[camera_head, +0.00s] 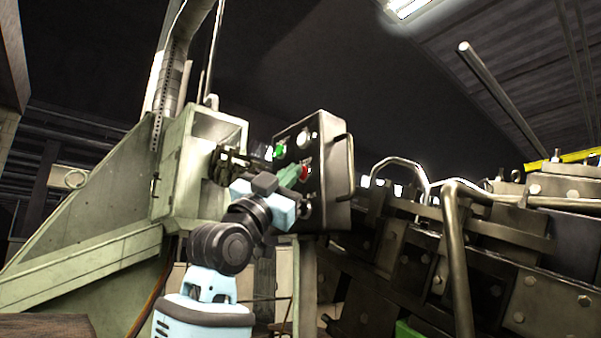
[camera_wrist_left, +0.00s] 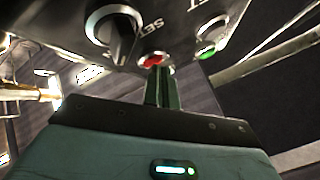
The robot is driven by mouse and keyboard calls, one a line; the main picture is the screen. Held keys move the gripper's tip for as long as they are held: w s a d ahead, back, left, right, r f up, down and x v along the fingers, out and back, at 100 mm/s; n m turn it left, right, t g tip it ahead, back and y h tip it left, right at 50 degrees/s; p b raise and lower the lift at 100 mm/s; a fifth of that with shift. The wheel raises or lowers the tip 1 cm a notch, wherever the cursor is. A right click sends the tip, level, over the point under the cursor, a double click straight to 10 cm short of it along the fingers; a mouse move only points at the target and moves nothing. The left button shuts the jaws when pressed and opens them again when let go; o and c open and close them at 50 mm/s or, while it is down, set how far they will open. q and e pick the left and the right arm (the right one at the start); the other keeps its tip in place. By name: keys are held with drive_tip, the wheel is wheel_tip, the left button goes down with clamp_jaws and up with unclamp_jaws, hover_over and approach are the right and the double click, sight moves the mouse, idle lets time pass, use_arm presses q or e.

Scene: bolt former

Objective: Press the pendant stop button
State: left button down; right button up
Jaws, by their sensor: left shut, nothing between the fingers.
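The pendant (camera_head: 338,172) is a dark box with buttons on its left-facing panel. A red button (camera_head: 305,172) sits on that panel, and it also shows in the left wrist view (camera_wrist_left: 151,60). My left gripper (camera_head: 297,174) is shut and empty, with its greenish fingers pointing at the red button. In the left wrist view the closed fingertips (camera_wrist_left: 158,70) are right in front of the red button and overlap its lower edge. I cannot tell whether they touch it. My right gripper is in neither view.
A green button (camera_head: 280,149) and a pale button (camera_head: 303,138) sit above the red one. A black selector knob (camera_wrist_left: 115,32) is beside it in the wrist view. A handle (camera_head: 350,165) runs along the pendant's right side. Heavy machine blocks (camera_head: 545,270) fill the right.

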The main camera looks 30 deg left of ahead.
use_arm(q)
drive_tip(key=shift+y, duration=0.3)
drive_tip(key=shift+s+a, duration=0.3)
drive_tip(key=shift+s, duration=0.4)
drive_tip(key=s, duration=0.1)
drive_tip(key=s+a, duration=0.1)
drive_tip(key=s, duration=0.2)
drive_tip(key=shift+s+a, duration=0.25)
drive_tip(key=shift+s, duration=0.05)
drive_tip(key=shift+s+r, duration=0.2)
idle(1.0)
